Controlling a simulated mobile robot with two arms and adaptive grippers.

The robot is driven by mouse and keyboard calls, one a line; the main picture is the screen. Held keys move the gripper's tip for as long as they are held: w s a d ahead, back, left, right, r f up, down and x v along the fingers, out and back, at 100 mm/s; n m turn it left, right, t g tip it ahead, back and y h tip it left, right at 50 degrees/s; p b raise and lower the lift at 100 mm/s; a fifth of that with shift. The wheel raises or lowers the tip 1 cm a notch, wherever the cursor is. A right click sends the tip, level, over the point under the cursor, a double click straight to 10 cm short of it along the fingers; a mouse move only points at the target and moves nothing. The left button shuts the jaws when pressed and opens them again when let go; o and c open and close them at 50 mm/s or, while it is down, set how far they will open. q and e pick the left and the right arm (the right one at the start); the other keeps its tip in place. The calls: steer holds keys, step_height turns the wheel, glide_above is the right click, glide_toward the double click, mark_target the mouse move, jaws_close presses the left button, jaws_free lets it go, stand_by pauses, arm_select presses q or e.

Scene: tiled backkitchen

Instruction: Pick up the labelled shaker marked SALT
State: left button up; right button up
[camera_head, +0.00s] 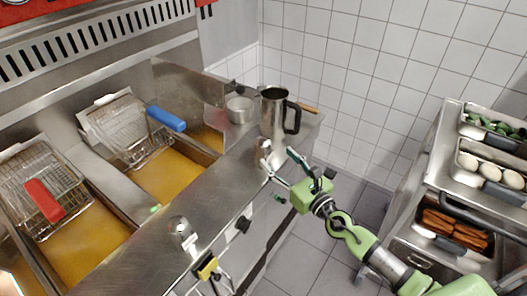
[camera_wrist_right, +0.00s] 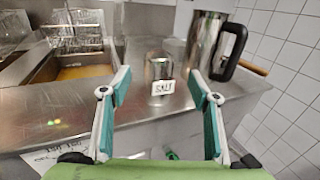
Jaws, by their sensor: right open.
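The shaker marked SALT (camera_wrist_right: 160,68) is a small metal cylinder with a white label facing me, standing upright on the steel counter. In the head view the shaker (camera_head: 263,148) is near the counter's front edge, close to my right fingertips. My right gripper (camera_head: 278,161) is open and empty. In the right wrist view its teal-padded fingers (camera_wrist_right: 158,88) are spread to either side of the shaker, which stands a little beyond them, apparently untouched. A second small metal shaker (camera_head: 182,230) stands farther left on the counter; its label is unreadable. My left gripper is not in view.
A tall steel jug (camera_head: 274,112) with a black handle and a small metal pot (camera_head: 239,109) stand behind the SALT shaker. Fryers with baskets (camera_head: 125,128) lie left. A food-tray counter (camera_head: 450,165) stands right, across open floor.

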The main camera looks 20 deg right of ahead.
mark_target(268, 151)
steer(key=x, duration=0.6)
steer(key=f+x, duration=0.1)
steer(key=x, duration=0.2)
steer(key=shift+b, duration=0.35)
steer(key=shift+c, duration=0.5)
steer(key=c, duration=1.2)
